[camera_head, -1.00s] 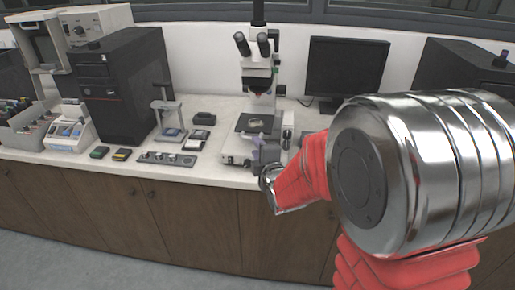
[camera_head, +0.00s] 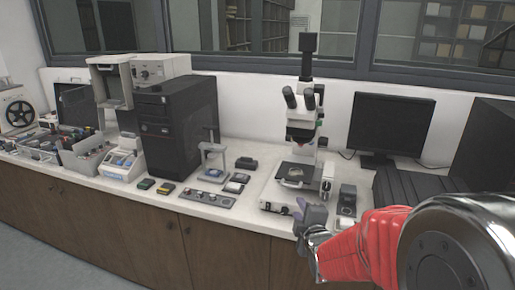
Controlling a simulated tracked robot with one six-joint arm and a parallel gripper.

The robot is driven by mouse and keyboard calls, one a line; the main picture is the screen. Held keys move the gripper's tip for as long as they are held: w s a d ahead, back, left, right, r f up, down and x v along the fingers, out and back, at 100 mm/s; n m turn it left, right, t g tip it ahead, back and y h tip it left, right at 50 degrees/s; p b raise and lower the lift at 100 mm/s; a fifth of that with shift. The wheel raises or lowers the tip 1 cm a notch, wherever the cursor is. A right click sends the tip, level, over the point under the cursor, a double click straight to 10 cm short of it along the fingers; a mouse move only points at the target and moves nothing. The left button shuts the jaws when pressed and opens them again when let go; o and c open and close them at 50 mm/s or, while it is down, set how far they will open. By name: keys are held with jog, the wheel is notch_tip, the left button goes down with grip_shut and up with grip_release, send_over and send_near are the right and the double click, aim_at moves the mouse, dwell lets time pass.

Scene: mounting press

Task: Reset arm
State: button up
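My gripper (camera_head: 301,208) is small in the head view, in front of the bench's front edge and below the microscope. Its fingers point up toward the microscope base, and the gap between them is too small to make out. I see nothing clearly held in it. My red and silver arm reaches in from the lower right corner. A small press-like stand (camera_head: 221,148) with a column and a blue item at its foot stands on the bench, left of the microscope (camera_head: 303,120). The gripper is well apart from this stand.
The white bench (camera_head: 150,197) carries a black computer tower (camera_head: 178,125), a control strip (camera_head: 207,197), small dark blocks and a monitor (camera_head: 391,124). Open floor shows at the lower left.

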jog(key=s+f+m+g, duration=0.8)
jog(key=s+m, duration=0.2)
jog(key=s, duration=0.2)
jog(key=s+a+r+m, duration=0.1)
jog(key=s+r+m, duration=0.1)
jog(key=s+r, duration=0.4)
jog(key=s+a+r+m+g, duration=0.1)
jog(key=s+r, duration=0.5)
jog(key=s, duration=0.6)
jog(key=shift+a+r+m, duration=0.15)
jog(key=shift+a+m, duration=0.5)
jog(key=shift+m, duration=0.65)
